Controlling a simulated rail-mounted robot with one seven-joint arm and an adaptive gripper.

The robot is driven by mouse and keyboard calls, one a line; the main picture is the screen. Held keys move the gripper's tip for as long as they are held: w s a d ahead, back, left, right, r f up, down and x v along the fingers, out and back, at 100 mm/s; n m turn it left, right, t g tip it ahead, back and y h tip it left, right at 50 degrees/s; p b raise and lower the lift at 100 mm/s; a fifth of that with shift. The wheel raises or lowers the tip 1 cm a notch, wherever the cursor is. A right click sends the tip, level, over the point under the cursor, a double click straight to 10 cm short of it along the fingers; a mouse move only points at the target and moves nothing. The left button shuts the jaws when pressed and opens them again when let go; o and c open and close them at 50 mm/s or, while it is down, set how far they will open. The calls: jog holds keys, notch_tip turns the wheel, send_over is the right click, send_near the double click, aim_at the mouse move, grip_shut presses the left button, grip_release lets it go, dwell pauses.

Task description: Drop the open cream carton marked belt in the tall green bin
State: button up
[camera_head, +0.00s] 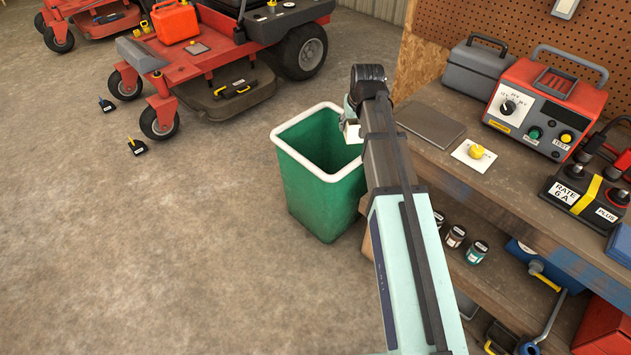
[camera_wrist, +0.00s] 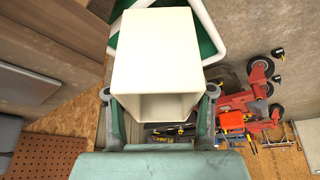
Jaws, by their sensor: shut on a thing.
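The cream carton (camera_wrist: 155,50) fills the middle of the wrist view, and its open end faces down in that picture. My gripper (camera_wrist: 159,92) is shut on it, with one finger on each side. In the head view a small piece of the carton (camera_head: 353,133) shows beside my wrist; the arm hides most of it. The tall green bin (camera_head: 310,190) with a white rim stands upright on the floor, its mouth open. The carton is at the bin's right side, near or over the rim; its height is hard to tell. No belt marking is readable.
A wooden workbench (camera_head: 480,190) stands right of the bin, with a red charger box (camera_head: 545,108), a grey toolbox (camera_head: 477,70) and a flat grey plate (camera_head: 430,122). Red mowers (camera_head: 230,50) stand behind.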

jog(key=w+a+f+n+y+b, duration=0.15)
jog(key=w+f+b, duration=0.45)
jog(key=w+f, duration=0.7)
jog(key=w+f+n+b, duration=0.3)
jog(key=w+f+b, duration=0.5)
jog(key=w, duration=1)
notch_tip(320, 180, down, 8)
jog(key=b, duration=0.1)
jog(key=shift+a+r, duration=0.15)
jog(key=shift+a, duration=0.1)
jog(key=shift+s, duration=0.1)
jog(key=o, duration=1)
jog(key=v, duration=1.2)
jog(key=shift+d, duration=0.25)
